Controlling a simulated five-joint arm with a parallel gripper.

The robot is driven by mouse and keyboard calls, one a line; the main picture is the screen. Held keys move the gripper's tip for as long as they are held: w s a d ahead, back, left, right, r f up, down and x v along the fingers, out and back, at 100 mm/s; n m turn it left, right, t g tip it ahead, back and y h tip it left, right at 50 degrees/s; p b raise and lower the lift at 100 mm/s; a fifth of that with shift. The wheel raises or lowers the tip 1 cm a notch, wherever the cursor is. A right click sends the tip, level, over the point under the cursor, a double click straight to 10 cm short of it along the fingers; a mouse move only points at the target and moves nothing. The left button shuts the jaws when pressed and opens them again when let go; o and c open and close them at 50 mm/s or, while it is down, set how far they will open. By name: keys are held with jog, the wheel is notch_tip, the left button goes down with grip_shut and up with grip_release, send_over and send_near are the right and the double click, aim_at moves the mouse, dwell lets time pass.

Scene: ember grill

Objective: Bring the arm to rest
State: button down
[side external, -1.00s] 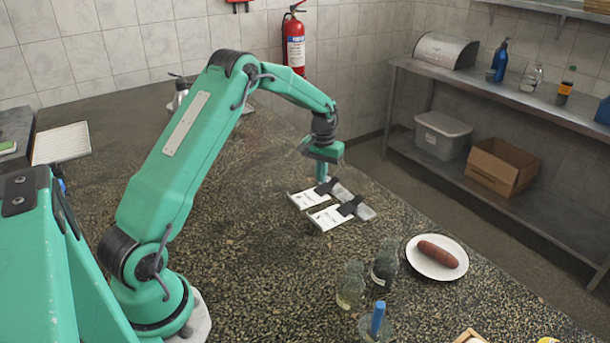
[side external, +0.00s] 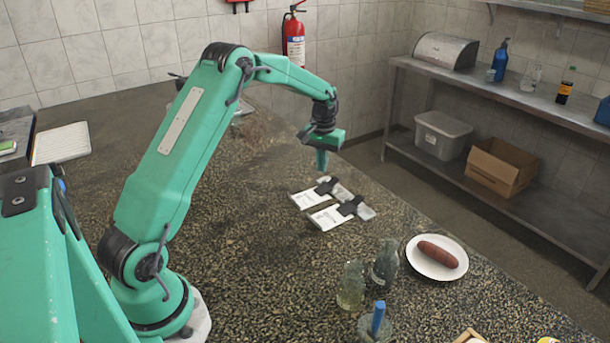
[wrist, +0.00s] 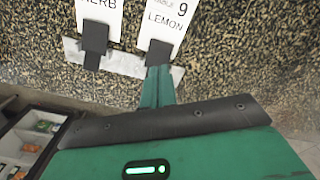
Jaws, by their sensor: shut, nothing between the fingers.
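My gripper (side external: 322,168) is shut and empty, with its fingers pointing down. It hangs above the counter, just behind two white cards in the side view. In the wrist view the shut fingers (wrist: 157,88) show close in line with the black clip of the card marked "9 LEMON" (wrist: 163,20). The other card (wrist: 101,8) reads "HERB", partly cut off. Both cards lie at black clips on a grey metal strip (wrist: 125,63). In the side view the cards (side external: 310,198) lie on the counter, apart from my gripper.
The speckled counter (side external: 260,230) is mostly clear around my arm. A fire extinguisher (side external: 294,38) hangs on the back wall. A steel shelf (side external: 480,87) stands right.

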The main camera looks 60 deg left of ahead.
jog(key=s+d+r+m+t, duration=0.1)
jog(key=s+d+r, duration=0.45)
jog(key=r, duration=0.25)
jog(key=s+d+r+m+t, duration=0.2)
jog(key=s+d+r, duration=0.3)
jog(key=d+r, duration=0.25)
jog(key=s+d+m+t, duration=0.1)
jog(key=s+d, duration=0.2)
jog(key=s, duration=0.6)
jog(key=s+d+r+m+t, duration=0.1)
jog(key=s+d, duration=0.3)
jog(key=s, duration=0.6)
jog(key=shift+d+r+m+t, duration=0.25)
jog(key=shift+m+t, duration=0.05)
jog(key=shift+m, duration=0.2)
